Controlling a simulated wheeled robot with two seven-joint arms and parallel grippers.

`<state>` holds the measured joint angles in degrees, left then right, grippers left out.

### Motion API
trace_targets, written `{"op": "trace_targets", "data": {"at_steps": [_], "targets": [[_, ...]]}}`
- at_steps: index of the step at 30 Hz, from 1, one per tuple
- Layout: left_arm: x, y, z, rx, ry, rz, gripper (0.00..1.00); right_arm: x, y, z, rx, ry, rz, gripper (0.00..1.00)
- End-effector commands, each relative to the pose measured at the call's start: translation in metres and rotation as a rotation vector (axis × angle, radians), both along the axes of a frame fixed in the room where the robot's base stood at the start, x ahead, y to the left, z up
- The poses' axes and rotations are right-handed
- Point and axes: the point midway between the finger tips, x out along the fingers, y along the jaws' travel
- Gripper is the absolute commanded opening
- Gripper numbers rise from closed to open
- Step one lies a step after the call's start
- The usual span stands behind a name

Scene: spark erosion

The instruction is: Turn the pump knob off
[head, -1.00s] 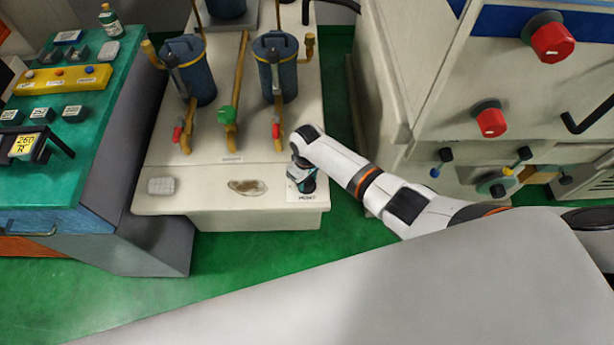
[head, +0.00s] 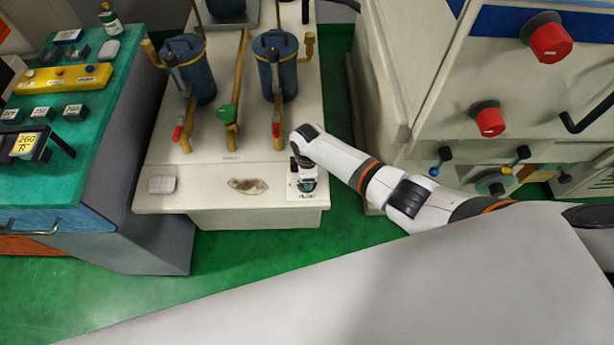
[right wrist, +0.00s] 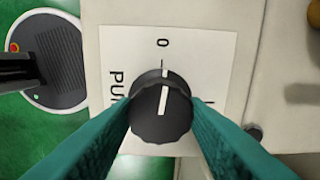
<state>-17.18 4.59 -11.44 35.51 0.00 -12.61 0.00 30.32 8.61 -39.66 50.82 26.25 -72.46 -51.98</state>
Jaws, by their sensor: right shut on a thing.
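The black pump knob (right wrist: 162,112) sits on a white label plate (right wrist: 205,55) in the right wrist view. Its white pointer line points up, leaning slightly right, close to the tick under the "0" mark. Part of "PUMP" reads at the plate's left; the mark at its right is partly covered by a finger. My right gripper (right wrist: 161,104) has its teal fingers on both sides of the knob and is shut on it. In the head view, my right gripper (head: 306,178) hides most of the knob, over the plate at the pump unit's front right corner. My left gripper is not in view.
The cream pump unit (head: 215,199) carries blue canisters (head: 275,68) and yellow pipes with red and green valve handles. A green-topped control bench (head: 50,170) stands left. A cream cabinet with red knobs (head: 549,42) stands right. Green floor shows between them.

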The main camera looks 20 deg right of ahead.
Motion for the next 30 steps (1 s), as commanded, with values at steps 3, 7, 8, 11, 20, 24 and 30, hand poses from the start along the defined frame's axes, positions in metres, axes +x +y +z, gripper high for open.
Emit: {"op": "trace_targets", "data": {"at_steps": [3,7,8,11,20,24,30], "targets": [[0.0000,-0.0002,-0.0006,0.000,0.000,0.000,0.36,0.0004,0.0001,0.0002,0.001,-0.001,0.055,0.17],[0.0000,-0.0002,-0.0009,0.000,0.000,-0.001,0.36,0.0006,0.0002,0.0003,0.001,-0.001,0.097,0.17],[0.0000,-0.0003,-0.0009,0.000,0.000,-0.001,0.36,0.0006,0.0002,0.0003,0.001,-0.001,0.103,0.17],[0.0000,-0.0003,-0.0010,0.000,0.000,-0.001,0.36,0.0006,0.0003,0.0004,0.001,-0.001,0.121,0.17],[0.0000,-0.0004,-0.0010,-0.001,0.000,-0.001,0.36,0.0006,0.0004,0.0005,0.001,-0.001,0.132,0.17],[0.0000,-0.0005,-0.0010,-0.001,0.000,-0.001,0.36,0.0006,0.0004,0.0005,0.001,-0.002,0.132,0.17],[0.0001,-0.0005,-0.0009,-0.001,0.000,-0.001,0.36,0.0005,0.0003,0.0004,0.001,-0.001,0.131,0.61]]}}
